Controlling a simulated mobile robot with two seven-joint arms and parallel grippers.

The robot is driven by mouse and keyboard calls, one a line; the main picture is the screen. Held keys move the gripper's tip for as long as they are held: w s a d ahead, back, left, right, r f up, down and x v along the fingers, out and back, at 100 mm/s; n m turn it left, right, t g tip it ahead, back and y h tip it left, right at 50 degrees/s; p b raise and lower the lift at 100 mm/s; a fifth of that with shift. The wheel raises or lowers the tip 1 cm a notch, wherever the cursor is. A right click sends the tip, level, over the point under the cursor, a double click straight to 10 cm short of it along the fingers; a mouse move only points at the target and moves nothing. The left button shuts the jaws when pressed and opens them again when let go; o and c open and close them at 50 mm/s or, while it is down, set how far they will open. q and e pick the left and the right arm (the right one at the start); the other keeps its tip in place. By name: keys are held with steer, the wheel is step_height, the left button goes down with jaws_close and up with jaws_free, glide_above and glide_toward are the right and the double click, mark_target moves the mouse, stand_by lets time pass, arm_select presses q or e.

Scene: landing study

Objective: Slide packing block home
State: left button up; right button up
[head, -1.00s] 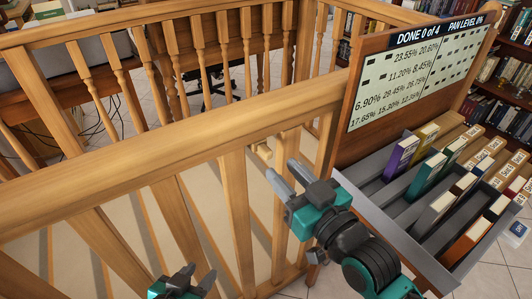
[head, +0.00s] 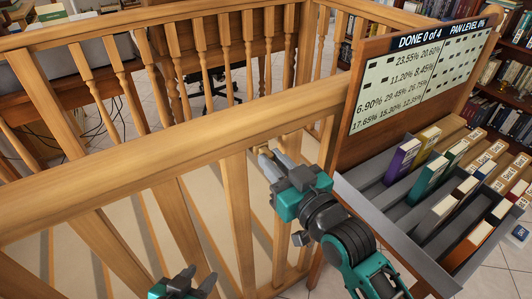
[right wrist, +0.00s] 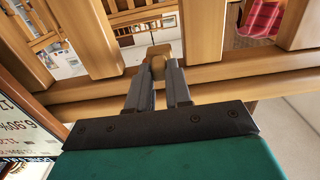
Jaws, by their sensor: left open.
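A small wooden block (head: 264,153) sits on the inner side of the wooden railing, just below the top rail. I cannot tell for certain that it is the packing block. My right gripper (head: 271,160) is at it, its two grey fingers close together. In the right wrist view the fingertips (right wrist: 160,72) lie on both sides of the block's rounded narrow part (right wrist: 158,66) and appear to touch it. A wider wooden part shows just beyond. My left gripper (head: 190,280) is open and empty at the bottom edge of the head view, away from the railing.
The wooden railing (head: 150,152) with upright slats crosses the head view. At right a grey tray (head: 385,228) holds several coloured upright blocks in rows. A board (head: 415,80) above it reads "DONE 0 of 4" and "PAN LEVEL 0%". Bookshelves stand behind.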

jaws_close()
steer(key=shift+w+d, duration=0.55)
steer(key=shift+d, duration=0.25)
steer(key=shift+w+d, duration=0.55)
steer(key=shift+d, duration=0.2)
steer(key=o, duration=0.7)
jaws_free()
steer(key=p+v, duration=0.2)
steer(key=v, duration=0.3)
steer(key=shift+p, duration=0.3)
